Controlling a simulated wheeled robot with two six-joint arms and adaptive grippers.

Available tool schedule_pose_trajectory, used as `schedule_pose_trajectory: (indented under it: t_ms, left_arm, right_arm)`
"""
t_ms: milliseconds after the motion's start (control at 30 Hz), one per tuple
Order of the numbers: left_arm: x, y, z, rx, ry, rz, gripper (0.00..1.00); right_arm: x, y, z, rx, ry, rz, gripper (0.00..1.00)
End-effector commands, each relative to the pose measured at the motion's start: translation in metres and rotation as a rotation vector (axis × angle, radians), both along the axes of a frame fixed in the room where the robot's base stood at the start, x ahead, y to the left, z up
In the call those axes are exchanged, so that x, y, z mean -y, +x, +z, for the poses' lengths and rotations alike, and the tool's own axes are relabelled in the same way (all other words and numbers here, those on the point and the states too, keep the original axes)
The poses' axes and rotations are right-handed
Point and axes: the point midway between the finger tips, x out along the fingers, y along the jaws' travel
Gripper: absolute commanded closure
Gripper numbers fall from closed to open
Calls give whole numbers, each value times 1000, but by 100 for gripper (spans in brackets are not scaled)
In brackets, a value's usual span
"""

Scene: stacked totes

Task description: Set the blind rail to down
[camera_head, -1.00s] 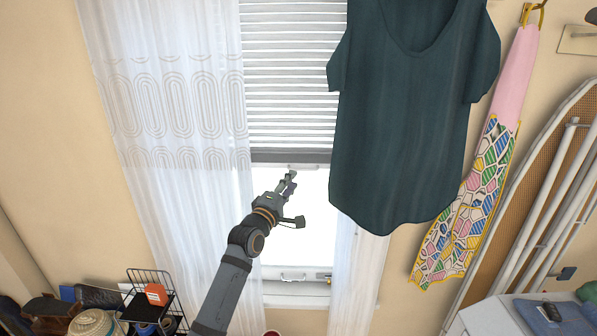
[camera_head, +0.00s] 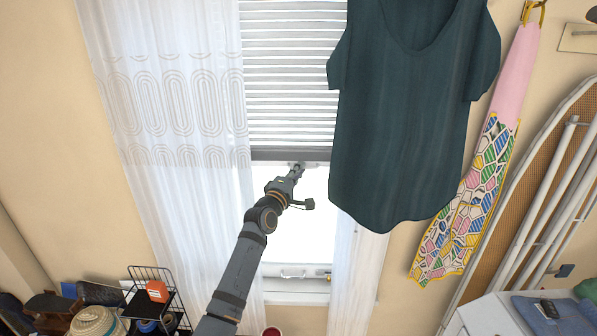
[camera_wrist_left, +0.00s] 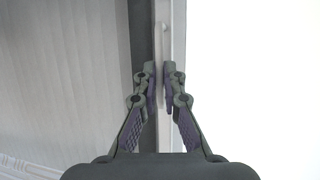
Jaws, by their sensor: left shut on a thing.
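The blind rail (camera_head: 270,154) is the grey bar along the bottom edge of the white slatted blind (camera_head: 288,75), which covers the upper window. My left gripper (camera_head: 299,167) is at the rail's lower edge, reaching up from below. In the left wrist view its fingertips (camera_wrist_left: 159,88) are shut on a pale strip at the rail, with the dark band of the rail (camera_wrist_left: 142,35) beside them. The fingers hide the exact contact. The rail's right end is hidden behind the dark green top. My right gripper is not in view.
A sheer white curtain (camera_head: 170,110) hangs left of the window. The dark green top (camera_head: 410,120) hangs close on the right. Bright open glass (camera_head: 300,235) lies below the rail, down to the sill (camera_head: 290,287). A black wire rack (camera_head: 150,285) stands at lower left.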

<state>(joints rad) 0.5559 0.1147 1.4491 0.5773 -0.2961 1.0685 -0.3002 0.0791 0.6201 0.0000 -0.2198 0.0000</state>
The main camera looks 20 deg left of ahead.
Motion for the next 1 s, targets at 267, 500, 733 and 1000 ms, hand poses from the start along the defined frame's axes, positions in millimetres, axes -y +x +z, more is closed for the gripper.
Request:
schedule_pose_trajectory:
  t_ms: [267,500,733,1000]
  left_arm:
    - [0,0,0,1,1,0,100]
    - [0,0,-19,-1,0,0,100]
    - [0,0,-81,-2,-1,0,100]
    - [0,0,-181,-3,0,0,100]
  right_arm:
    - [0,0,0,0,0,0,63]
    - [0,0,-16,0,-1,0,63]
    - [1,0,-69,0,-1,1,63]
    - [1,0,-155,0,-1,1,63]
